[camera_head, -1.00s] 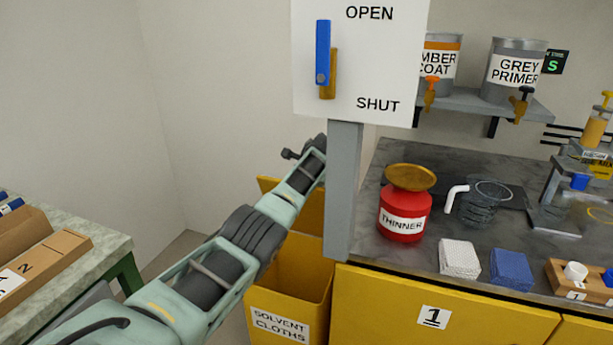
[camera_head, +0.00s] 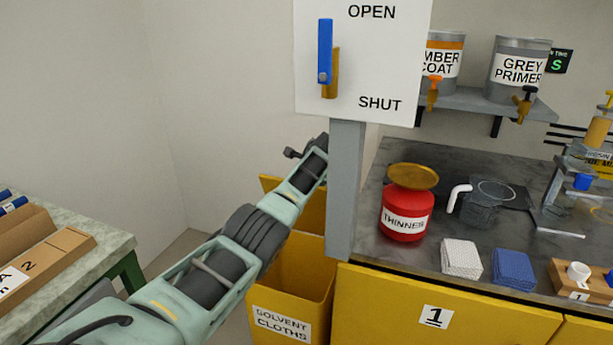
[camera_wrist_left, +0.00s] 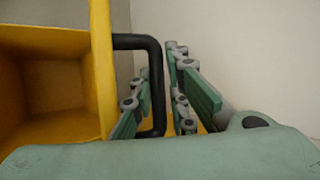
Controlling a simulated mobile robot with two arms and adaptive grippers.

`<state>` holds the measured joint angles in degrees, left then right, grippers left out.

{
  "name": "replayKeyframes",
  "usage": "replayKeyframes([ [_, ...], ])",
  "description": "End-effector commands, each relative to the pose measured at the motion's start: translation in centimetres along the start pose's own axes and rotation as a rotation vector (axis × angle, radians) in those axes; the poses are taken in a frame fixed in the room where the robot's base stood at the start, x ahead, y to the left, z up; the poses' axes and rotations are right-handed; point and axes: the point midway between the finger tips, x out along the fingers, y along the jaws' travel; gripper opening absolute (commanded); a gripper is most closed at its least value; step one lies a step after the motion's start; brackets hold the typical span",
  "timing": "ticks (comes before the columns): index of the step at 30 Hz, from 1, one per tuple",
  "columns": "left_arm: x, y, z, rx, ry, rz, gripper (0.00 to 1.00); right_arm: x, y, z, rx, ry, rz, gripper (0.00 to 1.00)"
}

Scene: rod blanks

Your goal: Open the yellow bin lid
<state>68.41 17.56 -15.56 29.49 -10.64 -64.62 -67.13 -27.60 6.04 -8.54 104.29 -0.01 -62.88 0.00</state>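The yellow bin (camera_head: 291,286), labelled SOLVENT CLOTHS, stands below and left of the counter. Its lid (camera_head: 314,211) stands raised at the back, partly hidden by my arm and a grey post; the bin's mouth is uncovered. In the left wrist view the yellow lid edge (camera_wrist_left: 101,70) carries a black handle (camera_wrist_left: 158,85). My left gripper (camera_wrist_left: 160,62) has its fingers apart on either side of the handle's bar, one inside the loop; I see no clear grip on it. In the head view the left gripper (camera_head: 306,150) is partly hidden behind the post. My right gripper is not in view.
The grey post (camera_head: 345,190) holds an OPEN/SHUT sign (camera_head: 378,60) close to my left arm. The counter (camera_head: 430,165) carries a red thinner can (camera_head: 404,215) and jugs. A workbench (camera_head: 85,235) stands at the left.

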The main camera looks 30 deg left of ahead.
Motion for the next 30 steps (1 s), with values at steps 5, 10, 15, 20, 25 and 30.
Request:
replayKeyframes([
  [5, 0.43, -2.5, -0.65, 0.001, 0.039, -0.123, 0.45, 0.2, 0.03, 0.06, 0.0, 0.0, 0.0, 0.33],
  [10, 0.46, -2.35, -0.88, 0.002, 0.042, -0.119, 0.31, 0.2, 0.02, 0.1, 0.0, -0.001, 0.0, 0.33],
  [15, 0.35, -2.42, -0.95, 0.005, 0.042, -0.12, 0.31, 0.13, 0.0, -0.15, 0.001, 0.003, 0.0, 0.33],
  [20, 0.21, -2.56, -1.02, 0.005, 0.043, -0.122, 0.31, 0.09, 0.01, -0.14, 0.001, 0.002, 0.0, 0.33],
  [25, 0.27, -2.51, -0.89, 0.005, 0.041, -0.12, 0.31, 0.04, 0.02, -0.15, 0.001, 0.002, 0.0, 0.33],
  [30, 0.01, -2.69, -0.87, 0.005, 0.041, -0.12, 0.31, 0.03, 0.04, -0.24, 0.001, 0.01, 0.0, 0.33],
])
